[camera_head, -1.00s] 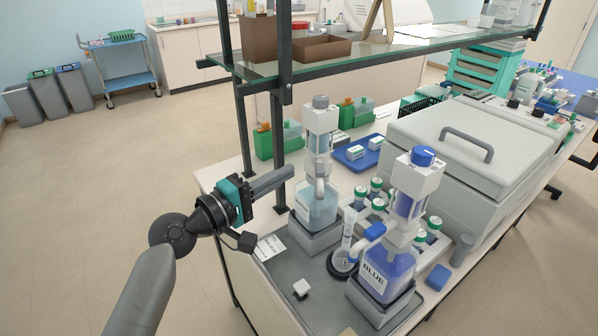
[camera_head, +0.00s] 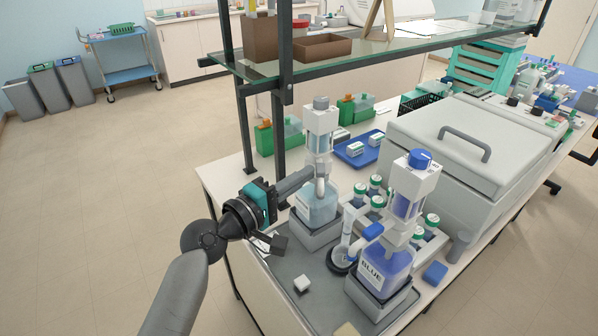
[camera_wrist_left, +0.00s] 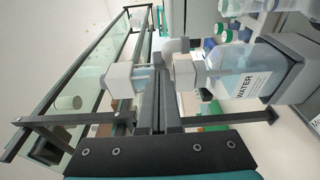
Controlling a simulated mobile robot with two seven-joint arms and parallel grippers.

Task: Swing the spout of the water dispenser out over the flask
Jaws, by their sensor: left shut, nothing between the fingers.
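The water dispenser (camera_head: 316,208) is a clear bottle of pale blue liquid with a white and clear pump head, on a grey stand. Its WATER label shows in the left wrist view (camera_wrist_left: 246,84). Its white spout (camera_head: 320,190) hangs at the front of the head. The flask (camera_head: 343,257), clear with a tall neck, stands in a dark ring between the water and blue dispensers. My left gripper (camera_head: 310,174) is shut and empty, its fingertips beside the water dispenser's head and spout. I cannot tell whether they touch. My right gripper is not in view.
The blue dispenser (camera_head: 383,268) stands to the right of the flask. Green-capped bottles (camera_head: 375,183) stand behind. A dark shelf post (camera_head: 279,150) and glass shelf (camera_head: 360,48) are close behind my left gripper. A small white block (camera_head: 302,283) lies on the grey tray (camera_head: 285,267).

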